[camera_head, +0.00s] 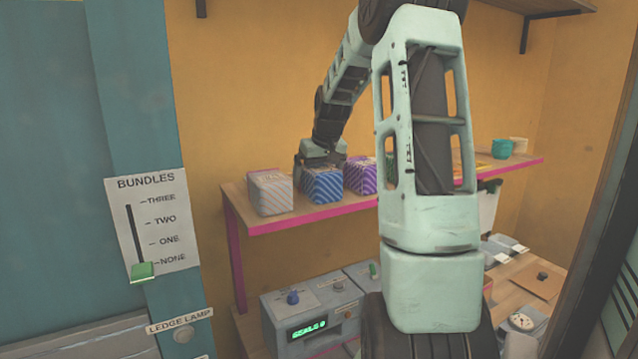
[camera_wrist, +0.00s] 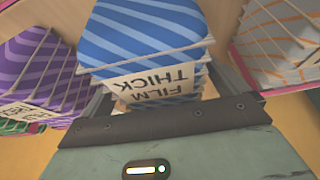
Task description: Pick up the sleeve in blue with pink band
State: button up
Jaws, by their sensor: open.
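The blue sleeve (camera_head: 322,187) with lighter blue stripes stands on the ledge between a pale sleeve and a purple one. In the wrist view the blue sleeve (camera_wrist: 150,35) fills the top middle, with a cream label reading FILM THICK. I cannot make out a pink band on it. My gripper (camera_head: 322,160) is open, right at the top of the blue sleeve; it also shows in the wrist view (camera_wrist: 168,105), with the sleeve in line between its fingers. Whether they touch it is unclear. My arm hides part of the ledge.
The pale sleeve with orange stripes (camera_head: 270,192) and the purple sleeve (camera_head: 361,175) stand close on either side. The pink-edged ledge (camera_head: 300,217) carries a teal cup (camera_head: 502,149) farther right. Below is a grey machine (camera_head: 315,310). A BUNDLES slider panel (camera_head: 155,220) is at left.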

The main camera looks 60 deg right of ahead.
jog(key=shift+f, duration=0.15)
jog(key=c, duration=1.2)
jog(key=shift+c, duration=0.2)
